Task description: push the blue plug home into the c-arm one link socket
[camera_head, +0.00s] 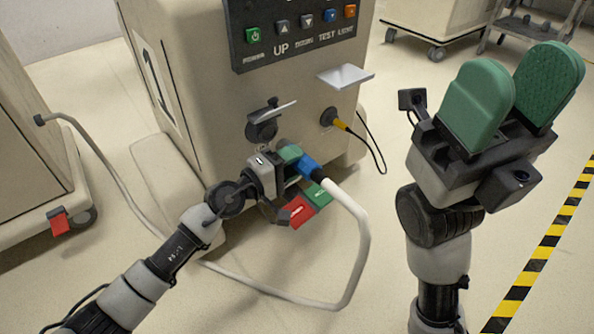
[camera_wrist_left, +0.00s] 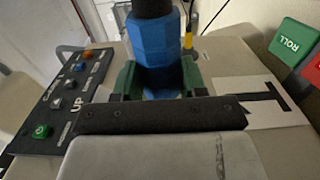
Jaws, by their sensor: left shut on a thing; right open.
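The blue plug (camera_head: 309,167) is on a thick white cable beside the front of cart 1 (camera_head: 195,75). My left gripper (camera_head: 292,155) is shut on it; the left wrist view shows the blue plug (camera_wrist_left: 158,55) between the green finger pads. A black round fitting with a raised grey flap (camera_head: 264,122) is on the cart front, above and left of the plug. I cannot tell whether it is the c-arm one link socket. The plug's front end is hidden, so contact with a socket cannot be seen. My right gripper (camera_head: 513,97) is open and empty, at the right.
A yellow plug (camera_head: 337,121) with a thin black cable sits in the cart front. A pale flap (camera_head: 345,76) sticks out above it. The white cable (camera_head: 364,245) loops across the floor.

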